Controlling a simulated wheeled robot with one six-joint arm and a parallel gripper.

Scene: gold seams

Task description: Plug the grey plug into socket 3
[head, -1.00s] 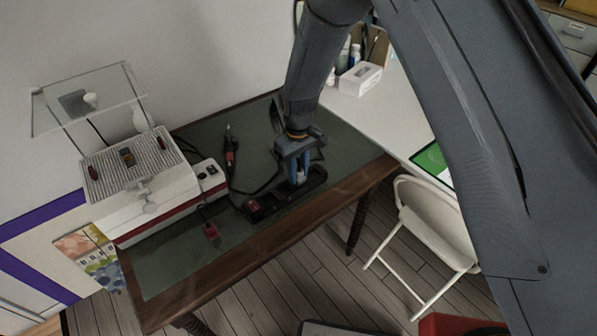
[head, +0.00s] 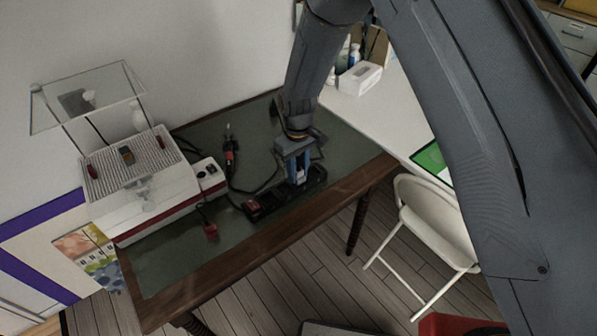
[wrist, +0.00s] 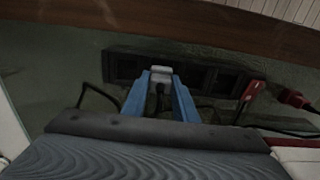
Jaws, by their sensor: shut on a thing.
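The grey plug (wrist: 160,74) sits between the blue fingertips of my gripper (wrist: 160,88) in the wrist view, with its dark cable trailing back between them. My gripper (head: 299,180) is shut on it and points down at the black power strip (head: 272,206). In the wrist view the strip (wrist: 122,64) shows several dark sockets in a row. The plug lies over the strip's row, with dark sockets visible on both sides of it. The fingers and plug hide the socket beneath. I cannot read socket numbers or tell whether the plug is seated.
A red piece (head: 252,206) is at the strip's left end. Another red plug (head: 211,231) lies near the white machine (head: 150,190), and a red-and-black plug (head: 231,150) lies behind. Cables cross the green tabletop. The table's front left is clear. A white chair (head: 425,225) stands right.

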